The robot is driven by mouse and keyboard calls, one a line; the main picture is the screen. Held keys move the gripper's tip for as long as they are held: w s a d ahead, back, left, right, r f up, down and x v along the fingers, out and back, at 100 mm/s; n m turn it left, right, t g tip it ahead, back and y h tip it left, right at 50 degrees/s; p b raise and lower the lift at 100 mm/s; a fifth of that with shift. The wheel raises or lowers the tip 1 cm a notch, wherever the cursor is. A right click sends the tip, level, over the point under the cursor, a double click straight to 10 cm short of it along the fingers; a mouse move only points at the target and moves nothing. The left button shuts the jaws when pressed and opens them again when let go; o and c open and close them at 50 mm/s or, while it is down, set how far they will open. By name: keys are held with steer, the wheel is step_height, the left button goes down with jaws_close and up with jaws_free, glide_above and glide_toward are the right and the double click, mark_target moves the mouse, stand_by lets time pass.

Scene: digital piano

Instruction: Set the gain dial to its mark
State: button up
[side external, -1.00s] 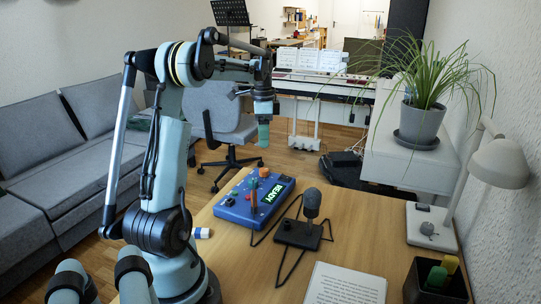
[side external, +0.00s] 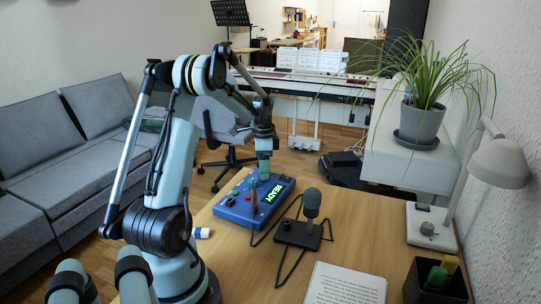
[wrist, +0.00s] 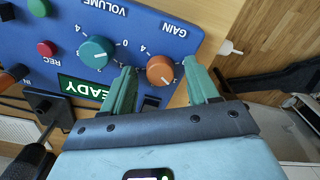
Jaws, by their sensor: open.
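The blue control box (side external: 240,208) lies on the wooden desk, its lit display reading READY. In the wrist view the orange gain dial (wrist: 160,71) sits under the GAIN label, with a pale pointer line near its lower edge. I cannot clearly tell the target mark. My gripper (side external: 264,178) is over the box's far right part. Its two green fingers (wrist: 159,76) are open, one on each side of the gain dial, with a gap visible on both sides. In the side view the gripper hides the dial.
The teal volume dial (wrist: 96,52) is close to one finger. Red (wrist: 46,48) and green (wrist: 38,7) buttons lie farther left. A microphone (side external: 311,205) on a dark stand is right of the box, with its cable on the desk. Paper (side external: 345,285) lies in front.

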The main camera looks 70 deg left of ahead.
steer(key=c, duration=1)
steer(key=shift+c, duration=0.2)
steer(key=shift+n, duration=0.4)
steer(key=n, duration=0.4)
steer(key=shift+n, duration=0.4)
steer(key=n, duration=0.6)
steer(key=shift+n, duration=0.3)
